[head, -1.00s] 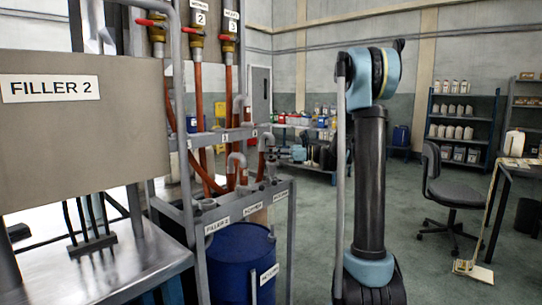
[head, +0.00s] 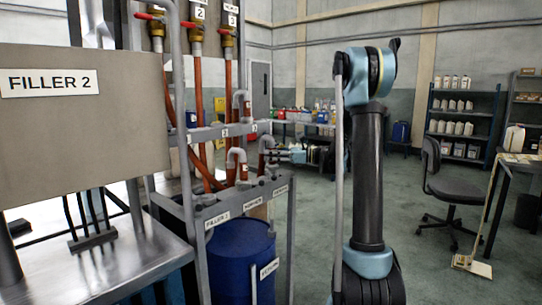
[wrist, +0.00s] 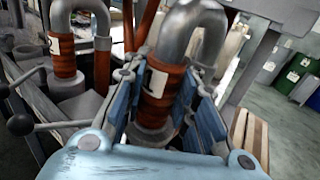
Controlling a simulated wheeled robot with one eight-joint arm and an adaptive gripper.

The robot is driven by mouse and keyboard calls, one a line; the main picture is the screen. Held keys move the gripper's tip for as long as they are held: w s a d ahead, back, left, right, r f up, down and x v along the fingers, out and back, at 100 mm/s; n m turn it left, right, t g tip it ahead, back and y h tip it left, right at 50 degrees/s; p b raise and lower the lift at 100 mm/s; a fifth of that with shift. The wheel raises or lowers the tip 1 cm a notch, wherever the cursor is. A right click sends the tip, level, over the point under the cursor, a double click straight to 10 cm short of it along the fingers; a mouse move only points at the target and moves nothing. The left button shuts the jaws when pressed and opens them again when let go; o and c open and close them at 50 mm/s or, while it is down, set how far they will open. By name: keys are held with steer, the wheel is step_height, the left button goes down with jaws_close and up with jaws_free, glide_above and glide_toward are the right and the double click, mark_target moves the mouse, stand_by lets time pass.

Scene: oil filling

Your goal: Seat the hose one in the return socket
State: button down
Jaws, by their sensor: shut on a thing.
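My gripper (wrist: 160,110) is shut on the orange hose end (wrist: 160,85), which has a grey bent pipe above and a white tag with a dark mark, perhaps a 1. A grey ring shows below the orange part. In the head view my gripper (head: 284,155) holds the upright hose end (head: 265,160) at the rack's right side, above the front rail. The rightmost rail label (head: 280,190) is too small to read surely. The return socket is hidden around the hose end, and I cannot tell whether the hose is in it.
Another tagged hose end (wrist: 64,55) stands left of my gripper, with lever handles (wrist: 20,124) nearby. The FILLER 2 cabinet (head: 80,150) is at left.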

steer(key=shift+f, duration=0.15)
steer(key=shift+f, duration=1)
steer(key=c, duration=1.1)
jaws_free()
steer(key=shift+o, duration=0.2)
steer(key=shift+d, duration=0.15)
steer(key=shift+s+d, duration=0.15)
steer(key=shift+d, duration=1.05)
steer(key=shift+s+d, duration=0.1)
steer(key=shift+d, duration=1.05)
steer(key=shift+d, duration=0.1)
